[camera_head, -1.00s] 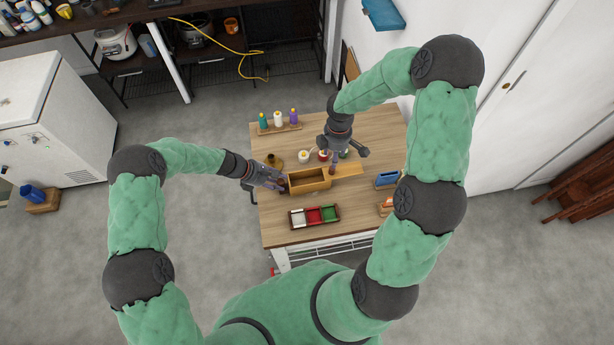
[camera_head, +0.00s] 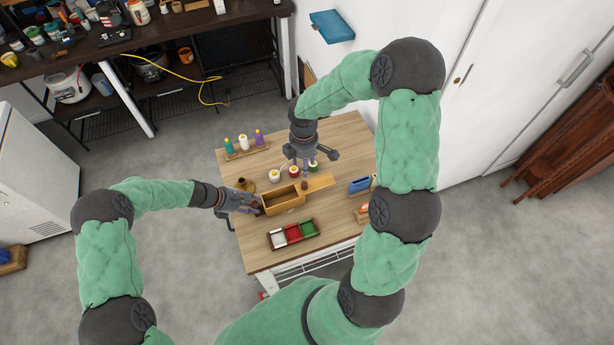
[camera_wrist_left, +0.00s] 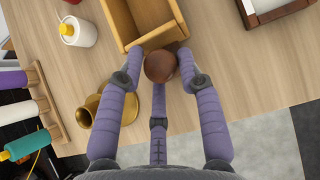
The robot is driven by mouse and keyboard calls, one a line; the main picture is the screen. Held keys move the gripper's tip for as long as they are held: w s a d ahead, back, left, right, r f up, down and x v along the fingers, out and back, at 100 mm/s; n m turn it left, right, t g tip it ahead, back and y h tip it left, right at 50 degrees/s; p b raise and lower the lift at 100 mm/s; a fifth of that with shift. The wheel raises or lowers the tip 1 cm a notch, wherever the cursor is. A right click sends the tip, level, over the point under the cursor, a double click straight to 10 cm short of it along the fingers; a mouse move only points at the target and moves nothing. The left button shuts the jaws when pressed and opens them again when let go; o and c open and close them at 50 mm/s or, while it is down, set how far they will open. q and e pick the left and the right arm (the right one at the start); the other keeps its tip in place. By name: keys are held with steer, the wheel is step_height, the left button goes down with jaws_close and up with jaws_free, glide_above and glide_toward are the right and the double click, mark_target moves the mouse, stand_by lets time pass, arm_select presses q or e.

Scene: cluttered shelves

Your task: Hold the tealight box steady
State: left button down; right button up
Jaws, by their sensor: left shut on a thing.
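The tealight box (camera_head: 284,208) is a long open-topped wooden box on the table. Its lid (camera_head: 321,182) reaches out past the right end, with a brown knob (camera_head: 304,186) on it. My left gripper (camera_head: 256,205) is at the box's left end. In the left wrist view its purple fingers (camera_wrist_left: 165,70) are closed around a brown ball-shaped knob at the end of the box (camera_wrist_left: 160,38). The visible box interior is empty. My right gripper (camera_head: 310,165) is above the table behind the box, fingers spread, apparently empty.
A tray (camera_head: 269,238) with white, red and green compartments lies in front of the box. White, red and green jars (camera_head: 274,176) stand behind it. A brass holder (camera_head: 246,185) is near the left gripper. A bottle rack (camera_head: 247,152) is at the back, and a blue item (camera_head: 359,184) at right.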

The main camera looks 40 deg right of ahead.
arm_select(q)
steer(key=c, duration=0.7)
jaws_free()
steer(key=shift+s+f, duration=0.15)
steer(key=shift+c, duration=0.2)
